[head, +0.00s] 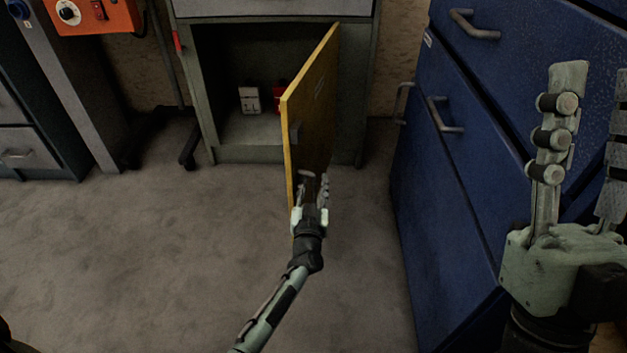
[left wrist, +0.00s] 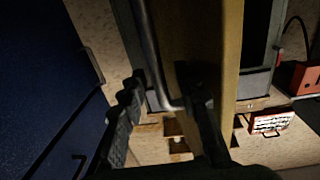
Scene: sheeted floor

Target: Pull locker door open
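The locker (head: 205,90) has its door (head: 315,110) swung out from the right side. The door has a yellow front edge, and the dark interior shows to its left. My left gripper (head: 318,182) is low beside the door in the head view. In the left wrist view, the door's metal handle (left wrist: 150,50) passes between the two spread fingers of my left gripper (left wrist: 158,82). They do not look closed on it; contact is unclear. My right gripper (head: 598,85) is at the far right, its fingers pointing up, apart and empty.
A white item (head: 249,99) and a red item (head: 279,96) stand inside the locker. A blue cabinet (head: 460,140) with metal handles fills the right. An orange box (head: 95,17) is at the upper left. The grey floor (head: 130,250) at left is clear.

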